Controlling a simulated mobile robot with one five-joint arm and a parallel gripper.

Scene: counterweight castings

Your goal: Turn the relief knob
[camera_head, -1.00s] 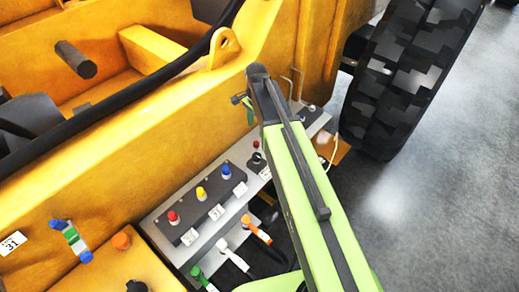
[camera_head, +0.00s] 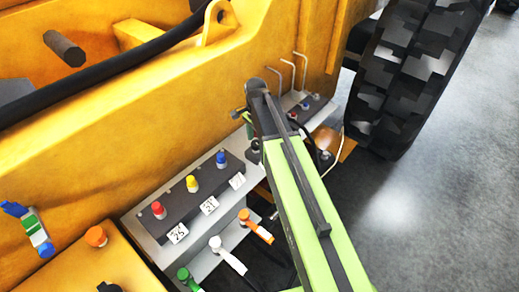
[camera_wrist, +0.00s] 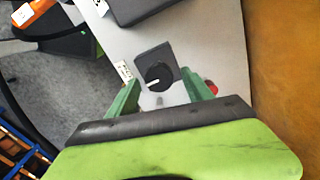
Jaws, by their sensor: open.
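The black rotary knob (camera_wrist: 159,76), with a white pointer mark, sits on a dark square plate on the grey panel. Its pointer faces left and slightly down in the wrist view. No label confirms that it is the relief knob. My gripper (camera_wrist: 161,82) is open, with one green finger on each side of the knob in the picture. I cannot tell how far the fingertips are from the panel. In the head view, my arm partly covers the knob (camera_head: 255,147), and only a little of my gripper shows.
A dark box (camera_head: 190,197) with red, yellow and blue buttons stands on the grey shelf (camera_head: 150,235). White, orange and green-handled levers (camera_head: 228,255) are below it. Bent metal rods (camera_head: 287,75) rise behind my arm. A large tyre (camera_head: 420,75) stands right; open floor lies beyond.

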